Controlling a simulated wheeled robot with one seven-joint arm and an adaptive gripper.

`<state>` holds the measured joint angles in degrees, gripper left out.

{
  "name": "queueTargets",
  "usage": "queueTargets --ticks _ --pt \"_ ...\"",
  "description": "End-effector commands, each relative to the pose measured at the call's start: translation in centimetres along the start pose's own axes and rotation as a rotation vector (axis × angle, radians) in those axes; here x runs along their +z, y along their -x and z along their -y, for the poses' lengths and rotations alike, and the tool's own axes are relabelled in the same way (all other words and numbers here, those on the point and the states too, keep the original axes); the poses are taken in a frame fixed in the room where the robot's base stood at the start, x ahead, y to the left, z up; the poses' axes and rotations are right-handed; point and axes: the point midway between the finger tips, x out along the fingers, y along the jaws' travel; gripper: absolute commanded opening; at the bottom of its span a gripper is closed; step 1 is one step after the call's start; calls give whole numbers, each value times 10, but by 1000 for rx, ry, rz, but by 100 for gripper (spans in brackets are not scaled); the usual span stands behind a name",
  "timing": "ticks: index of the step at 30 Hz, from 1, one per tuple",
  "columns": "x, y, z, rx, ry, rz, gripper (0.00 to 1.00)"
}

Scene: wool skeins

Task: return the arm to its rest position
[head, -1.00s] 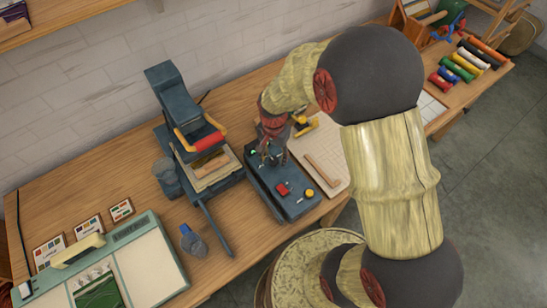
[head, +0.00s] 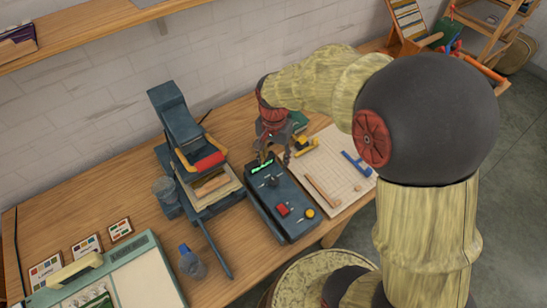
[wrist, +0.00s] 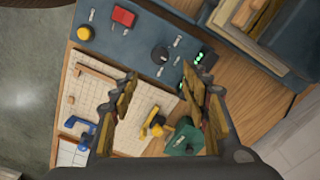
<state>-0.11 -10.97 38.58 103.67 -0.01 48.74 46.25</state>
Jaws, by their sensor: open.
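My arm reaches in from the right in the head view, its large dark joint (head: 425,118) and pale yellow-green links over the right part of the bench. My gripper (head: 277,152) points down above the back end of a dark blue control box (head: 282,202). In the wrist view my gripper (wrist: 162,82) has its fingers spread apart with nothing between them.
A dark blue press (head: 190,145) with a red-and-yellow handle stands left of the control box. The grid mat (head: 335,150) carries a wooden bar and a blue clamp (head: 356,163). A shelf (head: 110,28) runs above the back left. A round stool (head: 318,277) stands in front of the bench.

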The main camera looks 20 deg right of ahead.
Motion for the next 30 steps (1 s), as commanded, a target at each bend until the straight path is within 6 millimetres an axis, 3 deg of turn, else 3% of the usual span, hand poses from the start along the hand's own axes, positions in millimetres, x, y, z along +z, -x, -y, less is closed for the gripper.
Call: queueTargets --ticks 11,14,18,23,30 --pt "0 0 0 0 34 0 46" --pt "2 -1 -2 5 111 5 46" --pt "20 -6 -21 28 276 36 46" --pt "42 29 -44 3 482 5 46" --pt "77 93 -81 -62 719 -130 46"
